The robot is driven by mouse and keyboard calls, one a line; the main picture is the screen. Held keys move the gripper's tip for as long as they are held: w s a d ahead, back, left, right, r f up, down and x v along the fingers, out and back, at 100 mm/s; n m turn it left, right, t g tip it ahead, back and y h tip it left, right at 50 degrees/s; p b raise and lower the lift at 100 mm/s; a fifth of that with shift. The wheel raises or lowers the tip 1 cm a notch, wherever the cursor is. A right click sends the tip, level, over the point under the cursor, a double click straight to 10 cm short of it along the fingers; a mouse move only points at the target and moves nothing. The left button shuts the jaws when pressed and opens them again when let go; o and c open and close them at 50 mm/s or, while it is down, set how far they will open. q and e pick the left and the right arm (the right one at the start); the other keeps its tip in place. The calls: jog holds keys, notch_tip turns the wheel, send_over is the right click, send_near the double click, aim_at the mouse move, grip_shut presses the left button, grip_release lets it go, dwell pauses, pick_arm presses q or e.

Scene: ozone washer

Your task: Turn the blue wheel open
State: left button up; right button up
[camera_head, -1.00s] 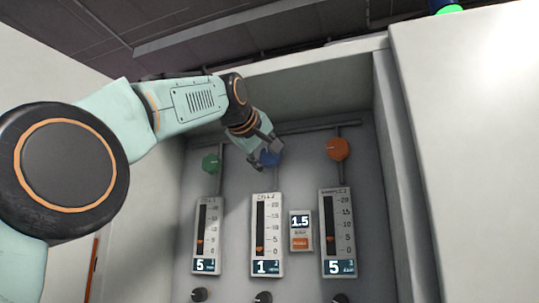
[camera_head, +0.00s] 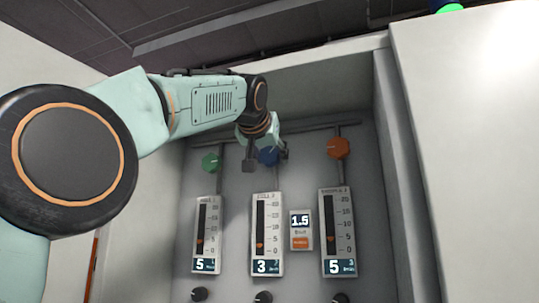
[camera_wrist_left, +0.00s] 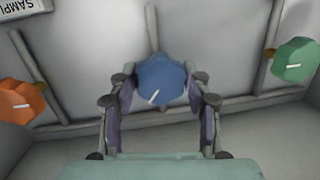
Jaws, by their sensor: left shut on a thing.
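The blue wheel (camera_head: 268,155) sits on the pipe above the middle gauge, between a green wheel and an orange wheel. My left gripper (camera_head: 267,160) is at the blue wheel, with one finger on each side. In the left wrist view, the blue wheel (camera_wrist_left: 161,78) sits between the two fingers (camera_wrist_left: 160,100), which are shut on it. Its white mark is slanted. The middle gauge (camera_head: 267,205) reads 3 on its lower display. My right gripper is not in view.
The green wheel (camera_head: 211,162) is close on the left, the orange wheel (camera_head: 338,147) on the right. The left gauge (camera_head: 206,230) and right gauge (camera_head: 337,225) both read 5. A small 1.5 display (camera_head: 300,222) stands between gauges. Cabinet walls enclose both sides.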

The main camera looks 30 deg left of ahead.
pick_arm(q)
jog(key=m, duration=0.3)
jog(key=m+y, duration=0.1)
jog(key=m, duration=0.1)
jog(key=shift+s+r+t, duration=0.1)
jog(key=shift+r+t, duration=0.15)
jog(key=shift+t, duration=0.05)
jog(key=shift+m+t+y+b, duration=0.35)
jog(key=shift+m+b, duration=0.2)
jog(key=shift+m, duration=1.55)
jog(key=shift+r, duration=0.1)
jog(key=o, duration=1.1)
jog(key=shift+w+a+f, duration=0.1)
jog(key=shift+w+f, duration=0.2)
jog(key=shift+o, duration=0.2)
jog(key=shift+s, duration=0.2)
